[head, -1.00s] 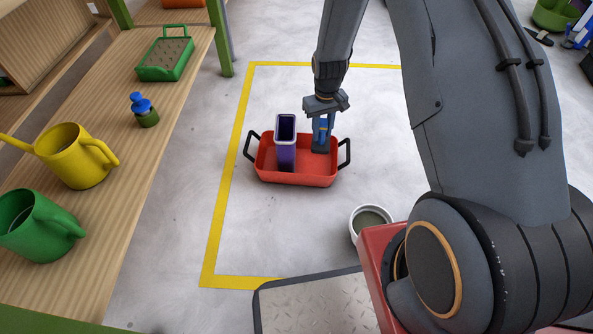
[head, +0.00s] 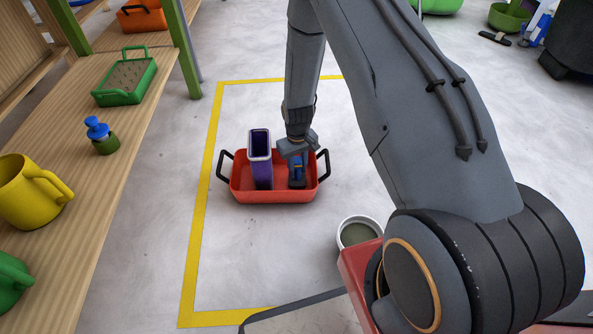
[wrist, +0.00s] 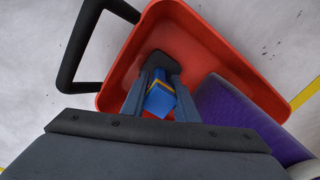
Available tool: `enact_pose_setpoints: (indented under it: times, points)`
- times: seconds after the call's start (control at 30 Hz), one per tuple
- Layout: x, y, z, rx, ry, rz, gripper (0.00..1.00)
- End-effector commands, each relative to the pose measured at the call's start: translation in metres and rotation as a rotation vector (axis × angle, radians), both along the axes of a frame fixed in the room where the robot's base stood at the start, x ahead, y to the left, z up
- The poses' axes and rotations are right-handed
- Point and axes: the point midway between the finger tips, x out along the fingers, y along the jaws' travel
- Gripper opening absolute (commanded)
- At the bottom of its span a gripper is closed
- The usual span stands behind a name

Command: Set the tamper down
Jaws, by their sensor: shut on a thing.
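The tamper (head: 297,171) is blue with a yellow band and a dark foot, and my gripper (head: 297,166) is shut on it. In the wrist view the blue part (wrist: 160,98) sits between the two fingers (wrist: 150,97), and the dark foot (wrist: 160,63) shows beyond the fingertips. The tamper is inside the right part of the red tray (head: 270,197), roughly upright. I cannot tell whether its foot touches the tray floor. The tray also shows in the wrist view (wrist: 205,48).
A tall purple open container (head: 261,165) stands in the tray, left of the tamper. A white round pot (head: 342,236) is on the floor nearby.

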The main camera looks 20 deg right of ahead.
Motion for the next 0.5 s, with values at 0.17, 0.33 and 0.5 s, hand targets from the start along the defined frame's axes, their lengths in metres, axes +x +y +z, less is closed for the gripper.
enact_pose_setpoints:
  times: [0.17,0.33,0.5]
  points:
    - [0.0005,0.0000,0.0002,0.000,-0.001,0.000,0.03]
    - [0.0002,-0.0001,-0.0026,0.000,0.000,0.000,0.03]
    - [0.0001,-0.0001,-0.0031,0.000,0.000,0.000,0.46]
